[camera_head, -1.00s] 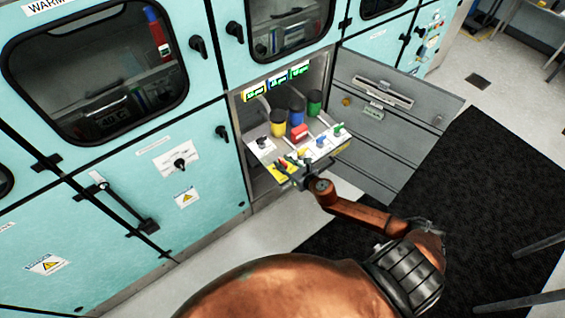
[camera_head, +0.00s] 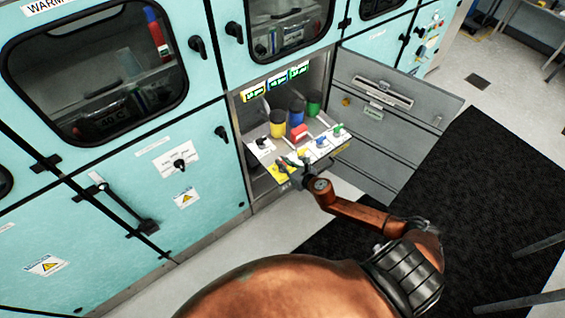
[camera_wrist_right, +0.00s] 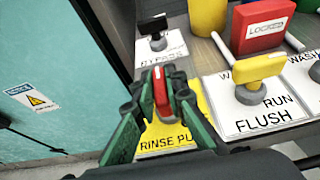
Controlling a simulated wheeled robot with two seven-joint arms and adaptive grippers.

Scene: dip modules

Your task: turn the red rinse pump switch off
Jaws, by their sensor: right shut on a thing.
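The red rinse pump switch (camera_wrist_right: 162,92) stands on a yellow plate (camera_wrist_right: 165,138) marked "RINSE PU...", the rest of the label being hidden. My right gripper (camera_wrist_right: 158,98) has its green fingers on both sides of the red handle and is shut on it. In the head view my right gripper (camera_head: 290,163) is at the front left of the switch shelf (camera_head: 318,158), where the fingers mostly hide the switch. My left gripper is in neither view.
A yellow flush switch (camera_wrist_right: 260,68) is close on the right, and a black bypass switch (camera_wrist_right: 155,28) is behind. Yellow (camera_head: 277,124), blue (camera_head: 297,115) and green (camera_head: 314,103) containers and a red locked block (camera_head: 299,132) stand farther back. An open grey door (camera_head: 385,130) is on the right.

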